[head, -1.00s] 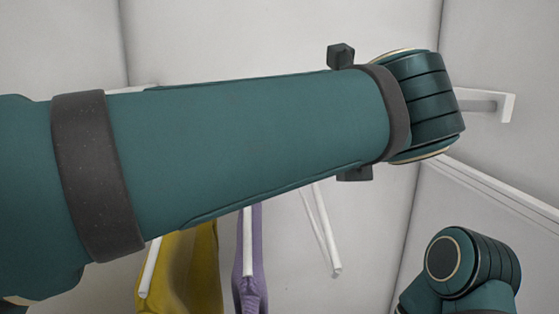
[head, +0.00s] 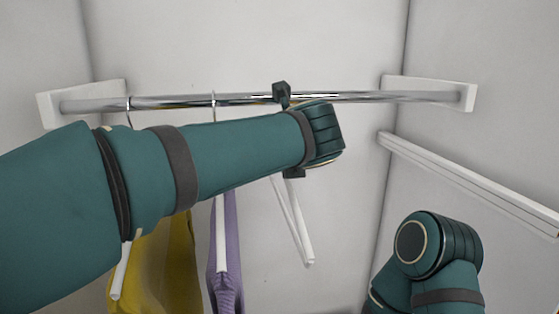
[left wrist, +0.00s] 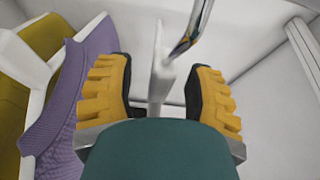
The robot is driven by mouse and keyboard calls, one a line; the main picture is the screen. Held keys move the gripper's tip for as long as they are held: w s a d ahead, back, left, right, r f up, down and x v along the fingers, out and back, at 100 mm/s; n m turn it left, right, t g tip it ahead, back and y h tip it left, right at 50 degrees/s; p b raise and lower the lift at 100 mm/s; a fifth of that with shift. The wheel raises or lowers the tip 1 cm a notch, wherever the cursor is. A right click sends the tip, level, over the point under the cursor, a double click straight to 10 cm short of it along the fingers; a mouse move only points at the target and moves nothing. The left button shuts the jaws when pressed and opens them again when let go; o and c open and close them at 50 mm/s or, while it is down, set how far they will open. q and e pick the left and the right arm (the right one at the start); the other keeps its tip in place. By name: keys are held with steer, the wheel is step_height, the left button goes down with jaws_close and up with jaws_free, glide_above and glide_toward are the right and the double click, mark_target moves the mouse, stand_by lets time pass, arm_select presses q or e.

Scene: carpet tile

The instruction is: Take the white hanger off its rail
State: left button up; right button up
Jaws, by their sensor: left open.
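The bare white hanger (head: 294,222) hangs at the right end of the row in the head view; my left wrist hides its upper part. In the left wrist view, the white hanger (left wrist: 161,72) stands between the open fingers of my left gripper (left wrist: 158,82), with a gap visible on both sides. A shiny metal piece, apparently its hook, rises from it. The chrome rail (head: 370,97) runs across the back of the head view, with my left wrist just below and in front of it. My right gripper is out of view.
A yellow garment (head: 165,265) and a purple garment (head: 228,265) hang on white hangers left of the bare one. The purple garment is close beside my left finger in the wrist view. White brackets (head: 470,97) hold the rail. A white ledge (head: 470,180) runs along the right wall.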

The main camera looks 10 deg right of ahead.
arm_select(q)
steer(key=shift+o, duration=0.2)
jaws_close()
steer(key=shift+r, duration=0.1)
